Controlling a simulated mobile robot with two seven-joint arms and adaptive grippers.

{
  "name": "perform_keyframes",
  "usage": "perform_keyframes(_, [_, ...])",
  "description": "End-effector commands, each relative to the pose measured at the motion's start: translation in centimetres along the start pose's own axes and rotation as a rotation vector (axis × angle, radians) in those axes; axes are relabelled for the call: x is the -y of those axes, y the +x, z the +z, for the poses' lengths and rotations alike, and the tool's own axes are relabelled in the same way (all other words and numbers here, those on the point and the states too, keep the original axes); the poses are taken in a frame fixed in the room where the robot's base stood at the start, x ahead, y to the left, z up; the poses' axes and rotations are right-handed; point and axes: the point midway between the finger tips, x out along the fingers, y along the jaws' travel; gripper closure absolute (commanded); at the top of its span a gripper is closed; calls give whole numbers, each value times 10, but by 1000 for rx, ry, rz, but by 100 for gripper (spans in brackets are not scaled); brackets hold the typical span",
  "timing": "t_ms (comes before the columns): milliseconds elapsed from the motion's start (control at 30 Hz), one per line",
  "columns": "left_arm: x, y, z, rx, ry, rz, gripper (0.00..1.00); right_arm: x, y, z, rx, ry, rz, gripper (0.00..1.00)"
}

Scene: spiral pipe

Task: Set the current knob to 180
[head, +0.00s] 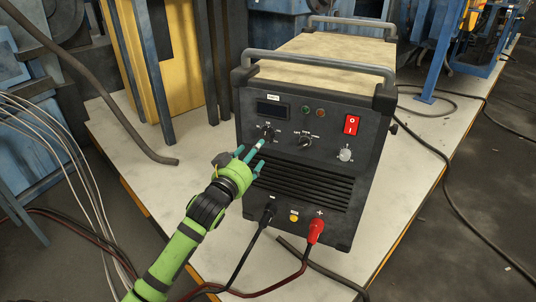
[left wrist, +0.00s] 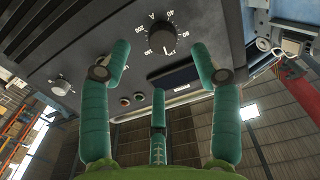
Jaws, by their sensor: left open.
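The current knob (head: 268,132) is a dark round knob on the upper left of the machine's front panel, below a dark display (head: 272,111). In the left wrist view the knob (left wrist: 162,38) shows large and upside down, ringed by white numbers and the letter A. A pale pointer mark shows on it, but I cannot tell its exact setting. My left gripper (head: 254,151) is just in front of and below the knob. In the left wrist view its fingers (left wrist: 160,60) are spread, with the knob showing between two tips, apparently untouched. My right gripper is out of view.
The machine (head: 313,184) stands on a pale platform (head: 203,190). A second knob (head: 305,142), a red switch (head: 351,124) and a silvery knob (head: 345,155) sit to the right. Cables plug in low, one by a red connector (head: 316,231). Blue posts and a yellow column stand behind left.

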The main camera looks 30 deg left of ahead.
Motion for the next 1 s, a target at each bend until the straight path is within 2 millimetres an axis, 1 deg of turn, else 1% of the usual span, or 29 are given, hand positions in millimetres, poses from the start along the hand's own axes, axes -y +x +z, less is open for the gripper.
perform_keyframes(67, [0,3,-5,-15,-1,1,37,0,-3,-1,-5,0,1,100])
perform_keyframes(167, [0,12,-7,-17,-1,1,37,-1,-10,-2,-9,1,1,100])
perform_keyframes(400, [0,48,-7,-16,-1,2,37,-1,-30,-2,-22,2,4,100])
perform_keyframes(533, [0,62,-6,-15,-1,1,37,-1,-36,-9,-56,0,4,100])
perform_keyframes(700, [-1,70,-7,-14,0,2,37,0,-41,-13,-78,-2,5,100])
perform_keyframes(933, [-1,70,-7,-13,0,2,37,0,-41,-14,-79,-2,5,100])
perform_keyframes(967, [-1,70,-7,-13,0,2,49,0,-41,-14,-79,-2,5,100])
perform_keyframes(1000, [-1,70,-7,-13,0,2,65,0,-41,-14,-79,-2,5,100])
